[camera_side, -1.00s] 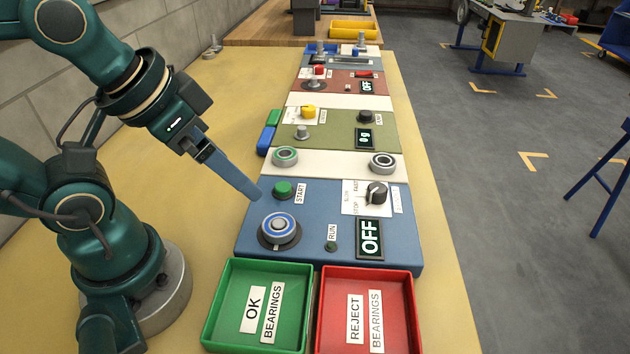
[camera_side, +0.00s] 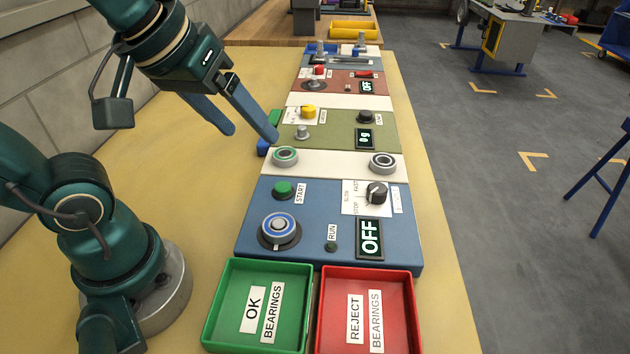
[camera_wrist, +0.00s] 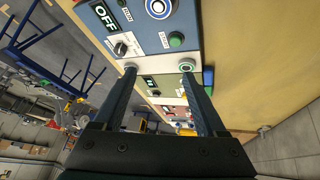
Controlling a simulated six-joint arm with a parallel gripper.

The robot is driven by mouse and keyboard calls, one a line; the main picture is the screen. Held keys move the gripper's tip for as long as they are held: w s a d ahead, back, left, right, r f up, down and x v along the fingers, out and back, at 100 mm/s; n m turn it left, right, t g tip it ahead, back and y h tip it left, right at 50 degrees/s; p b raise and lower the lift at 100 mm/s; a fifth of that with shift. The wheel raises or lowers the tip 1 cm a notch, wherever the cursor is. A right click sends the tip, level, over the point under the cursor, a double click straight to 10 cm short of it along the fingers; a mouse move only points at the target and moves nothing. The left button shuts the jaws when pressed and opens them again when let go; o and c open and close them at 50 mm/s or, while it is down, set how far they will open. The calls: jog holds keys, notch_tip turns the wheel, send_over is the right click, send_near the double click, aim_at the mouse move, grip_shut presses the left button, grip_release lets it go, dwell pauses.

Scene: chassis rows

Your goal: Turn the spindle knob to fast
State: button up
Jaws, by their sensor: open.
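The spindle knob (camera_side: 377,192) is a black knob on a white dial plate marked STOP, SLOW and FAST, at the right of the blue panel (camera_side: 300,212). A light mark shows on it, but I cannot tell for sure which label it points at. It also shows in the wrist view (camera_wrist: 121,48). The display (camera_side: 370,238) below it reads OFF. My gripper (camera_side: 254,136) is open and empty, above the left edge of the panel row, up and left of the knob and apart from it. In the wrist view both fingers (camera_wrist: 165,85) stand wide apart.
A green START button (camera_side: 283,189), a blue-ringed bearing (camera_side: 279,229) and a RUN lamp (camera_side: 332,246) share the blue panel. Two bearings sit on the white strip behind. Green (camera_side: 210,318) and red (camera_side: 412,322) trays stand in front. Green and red-brown panels lie farther back.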

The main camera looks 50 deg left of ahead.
jog(key=w+r+n, duration=0.2)
jog(key=w+n, duration=0.1)
jog(key=w, duration=0.3)
jog(key=n+g+y, duration=0.1)
jog(key=g+y, duration=0.1)
jog(key=g, duration=0.1)
send_over(378, 188)
jog(key=s+d, duration=0.2)
jog(key=f, duration=1.2)
jog(key=shift+w+a+f, duration=0.2)
jog(key=shift+a+f, duration=0.05)
jog(key=shift+f, duration=0.45)
jog(key=shift+x, duration=2.25)
grip_shut()
